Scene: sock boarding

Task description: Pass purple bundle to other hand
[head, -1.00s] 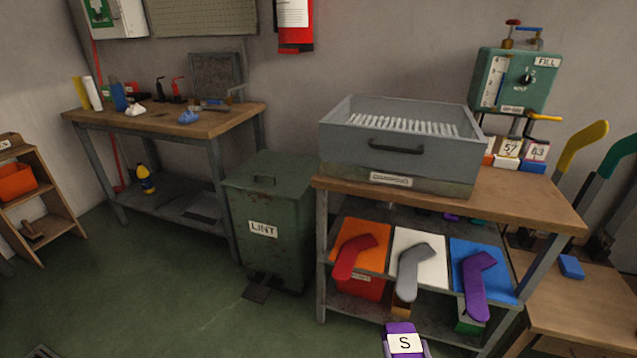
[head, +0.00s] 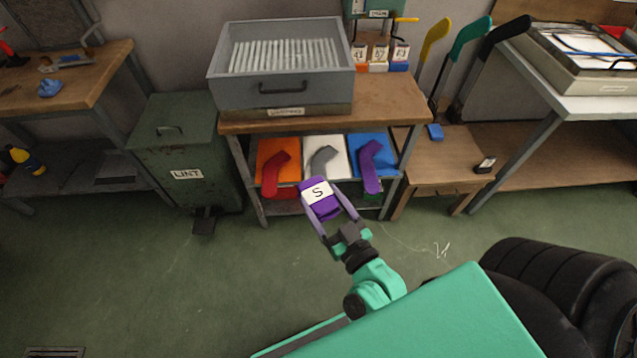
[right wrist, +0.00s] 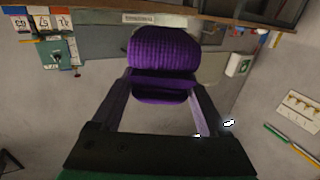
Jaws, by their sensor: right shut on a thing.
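The purple bundle (head: 324,210) carries a white label marked "S". My right gripper (head: 331,206) is shut on it, with a finger on each side, and holds it up in front of the wooden bench. In the right wrist view the bundle (right wrist: 163,55) shows as ribbed purple knit between the two fingers (right wrist: 160,88). My left gripper does not show in any view now.
A wooden bench (head: 390,108) stands ahead with a grey tray (head: 284,87) on top. Red, grey and purple sock shapes lie on orange, white and blue boards below. A green lint bin (head: 187,150) is at left. Green floor (head: 290,290) is open in front.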

